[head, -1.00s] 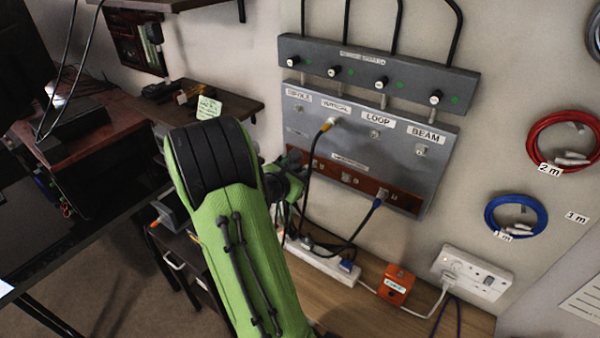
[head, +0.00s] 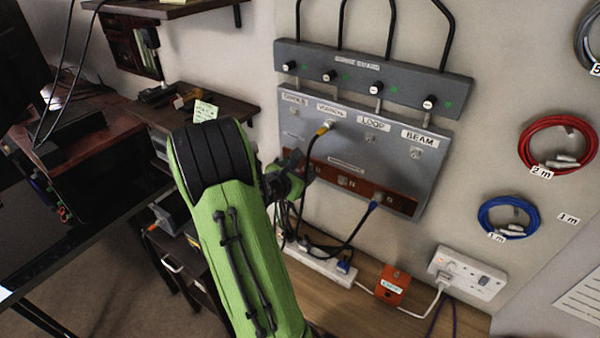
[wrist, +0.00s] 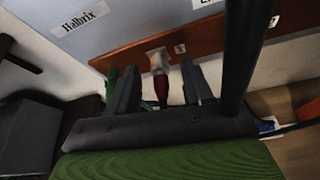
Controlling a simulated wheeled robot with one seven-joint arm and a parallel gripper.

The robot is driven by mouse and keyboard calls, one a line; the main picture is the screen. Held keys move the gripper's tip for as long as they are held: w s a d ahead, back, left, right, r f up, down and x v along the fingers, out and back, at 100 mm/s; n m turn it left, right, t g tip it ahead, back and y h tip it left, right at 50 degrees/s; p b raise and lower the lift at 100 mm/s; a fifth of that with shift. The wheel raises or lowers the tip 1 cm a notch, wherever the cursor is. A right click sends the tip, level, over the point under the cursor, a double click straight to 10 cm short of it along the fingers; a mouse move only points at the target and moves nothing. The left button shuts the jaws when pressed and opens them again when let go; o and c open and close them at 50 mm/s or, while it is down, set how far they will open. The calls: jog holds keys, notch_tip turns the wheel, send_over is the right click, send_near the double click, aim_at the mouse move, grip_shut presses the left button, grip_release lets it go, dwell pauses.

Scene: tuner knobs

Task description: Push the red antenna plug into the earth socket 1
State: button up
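The red antenna plug (wrist: 162,90) shows in the wrist view between my two fingers, pointing at the brown earth strip (wrist: 210,37). A silver part (wrist: 158,62) joins the plug's far end to the strip, beside the label 1 (wrist: 180,48); I cannot tell how deep it sits. My gripper (wrist: 160,72) is open around the plug, with a gap showing on each side. In the head view my gripper (head: 291,180) is at the strip's left end (head: 330,172); my arm hides part of it, and the plug cannot be made out.
A yellow-ended black cable (head: 322,130) is in the vertical socket, close to my gripper. A blue plug (head: 374,205) is at the strip's right part. A power strip (head: 320,265) and an orange box (head: 393,285) are below. A dark cable or post (wrist: 243,60) crosses the wrist view's right side.

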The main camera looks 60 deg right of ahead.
jog(key=v, duration=1.5)
jog(key=shift+a+r+p, duration=0.2)
jog(key=shift+a+p, duration=0.1)
jog(key=shift+a, duration=0.05)
